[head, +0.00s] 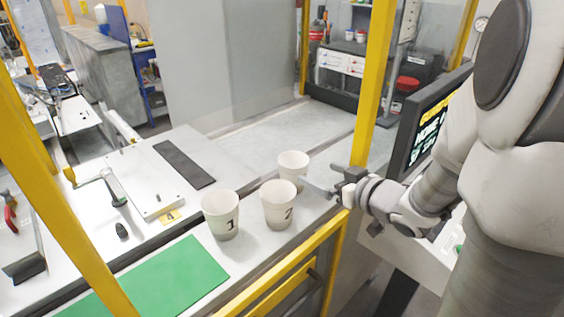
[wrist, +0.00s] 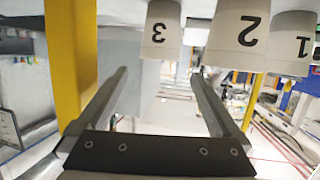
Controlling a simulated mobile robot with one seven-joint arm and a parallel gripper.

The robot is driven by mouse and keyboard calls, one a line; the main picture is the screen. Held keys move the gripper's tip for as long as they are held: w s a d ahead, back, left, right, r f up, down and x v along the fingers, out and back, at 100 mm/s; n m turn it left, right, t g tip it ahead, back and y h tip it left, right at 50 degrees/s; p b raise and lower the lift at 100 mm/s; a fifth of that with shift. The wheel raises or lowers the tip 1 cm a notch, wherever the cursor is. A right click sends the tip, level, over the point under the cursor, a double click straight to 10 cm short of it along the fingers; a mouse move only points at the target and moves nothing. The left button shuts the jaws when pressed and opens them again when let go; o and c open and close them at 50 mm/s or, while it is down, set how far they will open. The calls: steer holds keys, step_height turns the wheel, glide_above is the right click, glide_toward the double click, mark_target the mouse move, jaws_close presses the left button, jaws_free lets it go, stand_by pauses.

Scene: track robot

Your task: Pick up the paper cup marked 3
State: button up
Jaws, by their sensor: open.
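Three white paper cups stand upright in a row on the light bench. Cup 1 (head: 221,215) and cup 2 (head: 278,205) show their numbers. The third cup (head: 292,165) is farthest back, partly behind cup 2, with its mark hidden in the head view. The wrist view is upside down and shows the cup marked 3 (wrist: 161,30), with cup 2 (wrist: 239,35) and cup 1 (wrist: 291,43) to its right. My gripper (head: 320,181) is open and empty, just right of the third cup. In the wrist view, cup 3 lies ahead, roughly between the fingers (wrist: 158,74).
A yellow post (head: 374,85) rises behind my gripper, and a yellow rail (head: 285,270) runs along the bench's front edge. A green mat (head: 160,280) lies front left. A screen (head: 430,125) stands close behind my arm. The bench behind the cups is clear.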

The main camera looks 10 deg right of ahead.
mark_target(287, 160)
steer(key=x, duration=1.5)
steer(key=shift+w+b, duration=0.1)
steer(key=shift+b, duration=0.3)
steer(key=c, duration=0.9)
